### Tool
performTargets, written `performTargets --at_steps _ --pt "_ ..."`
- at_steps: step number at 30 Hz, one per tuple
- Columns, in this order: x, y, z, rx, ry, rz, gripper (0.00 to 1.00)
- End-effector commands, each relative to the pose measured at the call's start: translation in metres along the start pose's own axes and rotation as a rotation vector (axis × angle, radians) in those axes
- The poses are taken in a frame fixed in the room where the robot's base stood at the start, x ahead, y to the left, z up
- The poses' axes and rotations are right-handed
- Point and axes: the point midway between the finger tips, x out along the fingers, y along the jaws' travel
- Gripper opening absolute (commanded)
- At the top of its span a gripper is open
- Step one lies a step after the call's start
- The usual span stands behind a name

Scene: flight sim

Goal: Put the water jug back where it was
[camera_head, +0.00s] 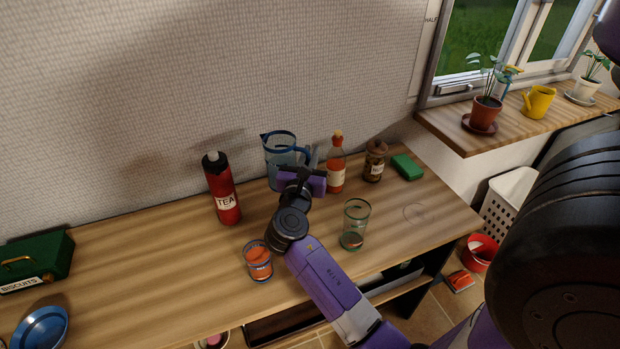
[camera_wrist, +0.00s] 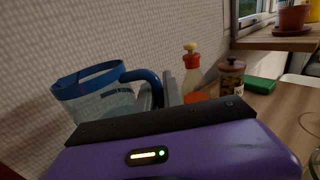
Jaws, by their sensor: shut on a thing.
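The water jug (camera_head: 279,150) is clear with a blue rim and a blue handle. It is near the back of the wooden counter by the wall, between the red tea flask (camera_head: 222,188) and the orange bottle (camera_head: 336,165). My gripper (camera_head: 314,162) is at the jug's right side, shut on its handle. In the wrist view the jug (camera_wrist: 98,92) looks upright, with its blue handle running to my gripper's fingers (camera_wrist: 160,92). My gripper body hides the jug's lower part there. I cannot tell whether its base touches the counter.
A glass with orange contents (camera_head: 258,262) and a clear green-tinted glass (camera_head: 355,224) stand in front, on either side of my arm. A brown jar (camera_head: 375,161) and a green block (camera_head: 406,167) are at the right.

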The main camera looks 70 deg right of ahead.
Motion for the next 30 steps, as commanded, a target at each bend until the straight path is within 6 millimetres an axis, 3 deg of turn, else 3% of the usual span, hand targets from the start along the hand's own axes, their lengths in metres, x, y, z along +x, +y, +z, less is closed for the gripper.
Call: performTargets --at_steps 3,8,16,30 --pt "0.0 0.0 -0.018 0.0 -0.002 0.001 0.0" --pt "0.0 0.0 -0.027 0.001 -0.003 0.0 0.0" --pt "0.0 0.0 -0.062 0.0 -0.003 0.0 0.0" --pt "0.0 0.0 -0.07 0.002 -0.003 0.001 0.0"
